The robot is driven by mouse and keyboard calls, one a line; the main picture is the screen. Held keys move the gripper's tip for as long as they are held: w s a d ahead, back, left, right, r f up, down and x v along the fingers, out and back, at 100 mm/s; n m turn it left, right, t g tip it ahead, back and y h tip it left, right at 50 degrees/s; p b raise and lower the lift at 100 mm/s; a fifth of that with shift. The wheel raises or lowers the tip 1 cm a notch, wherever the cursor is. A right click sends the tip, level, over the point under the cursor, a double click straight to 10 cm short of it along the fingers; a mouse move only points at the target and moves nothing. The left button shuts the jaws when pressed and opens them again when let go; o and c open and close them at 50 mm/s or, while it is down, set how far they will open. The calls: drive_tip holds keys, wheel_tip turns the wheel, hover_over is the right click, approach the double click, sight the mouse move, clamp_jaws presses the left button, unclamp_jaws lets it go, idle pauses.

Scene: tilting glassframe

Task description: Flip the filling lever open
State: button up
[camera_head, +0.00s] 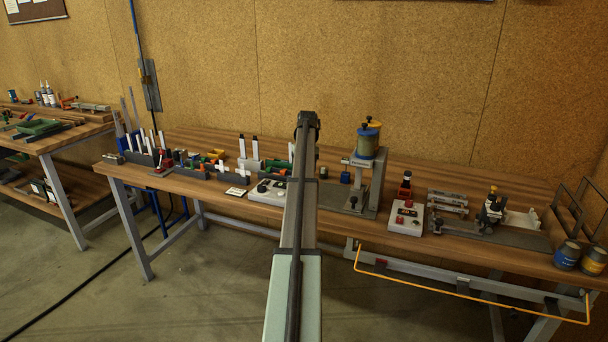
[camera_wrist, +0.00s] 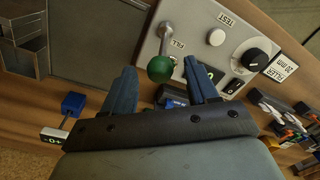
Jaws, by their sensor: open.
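The filling lever (camera_wrist: 166,42) is a metal rod with a green ball knob (camera_wrist: 160,69) at its end, beside the "FILL" label on a pale control box (camera_wrist: 205,20). My gripper (camera_wrist: 159,68) is open, with its two blue fingers spread to either side of the green knob in the wrist view. I cannot tell whether either finger touches it. In the head view the control box (camera_head: 266,198) stands on the bench, partly covered by my arm, and the lever is not visible there. My gripper's fingers are hidden in the head view.
The box also carries a grey TEST button (camera_wrist: 216,37), a black dial (camera_wrist: 251,60) and a black rocker switch (camera_wrist: 234,86). A dispenser stand with a yellow and blue container (camera_head: 367,142) stands right of my arm. Several small fixtures crowd the bench (camera_head: 405,165) on both sides.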

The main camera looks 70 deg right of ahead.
drive_tip(key=shift+f, duration=0.5)
drive_tip(key=shift+c, duration=0.4)
clamp_jaws()
